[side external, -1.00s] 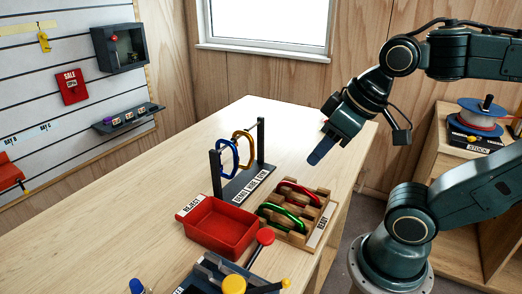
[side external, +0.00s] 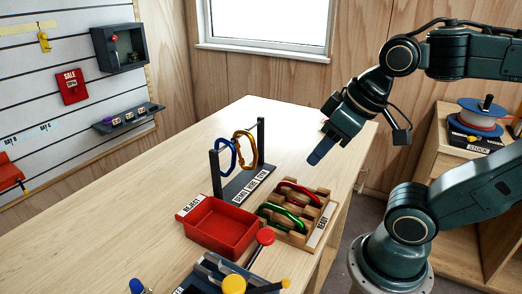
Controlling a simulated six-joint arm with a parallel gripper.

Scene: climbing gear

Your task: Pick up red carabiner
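The red carabiner (side external: 300,192) lies in the back part of a wooden slotted tray marked READY (side external: 322,227). A green carabiner (side external: 283,216) lies in the same tray, nearer the camera. My gripper (side external: 320,152) is in the air above and behind the tray, up and to the right of the red carabiner in the picture, and apart from it. Its blue fingertip points down and to the left. Only one finger shows clearly, so I cannot tell whether it is open or shut. I see nothing held in it.
A dark stand (side external: 242,186) with upright posts holds a blue carabiner (side external: 226,158) and a yellow carabiner (side external: 245,149) left of my gripper. A red REJECT bin (side external: 184,214) sits left of the tray. A dark fixture with a yellow knob (side external: 234,284) is in front. The table's far end is clear.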

